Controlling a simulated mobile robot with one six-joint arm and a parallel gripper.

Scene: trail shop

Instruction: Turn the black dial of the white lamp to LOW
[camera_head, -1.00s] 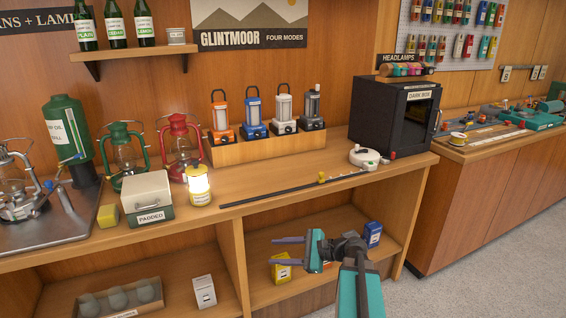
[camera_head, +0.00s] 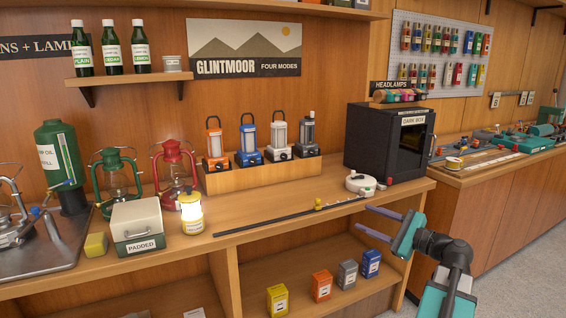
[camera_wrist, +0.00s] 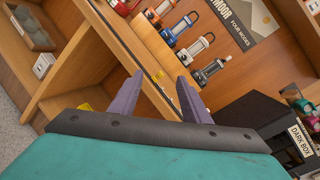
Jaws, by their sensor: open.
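The white lamp (camera_head: 276,137) stands on the wooden stand at the back of the counter, between the blue lamp (camera_head: 249,139) and the dark grey lamp (camera_head: 307,135). Its small black dial (camera_head: 277,154) is on the base front; its setting is too small to read. The white lamp also shows in the wrist view (camera_wrist: 197,46). My gripper (camera_head: 363,218) is open and empty in front of the counter's right part, apart from the lamps. In the wrist view, the two fingers (camera_wrist: 160,82) point toward the counter and lamps.
The black dark box (camera_head: 362,140) and a round white device (camera_head: 361,183) stand right of the lamps. A thin dark rail (camera_head: 270,222) runs along the counter front. Counter between rail and stand is clear.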

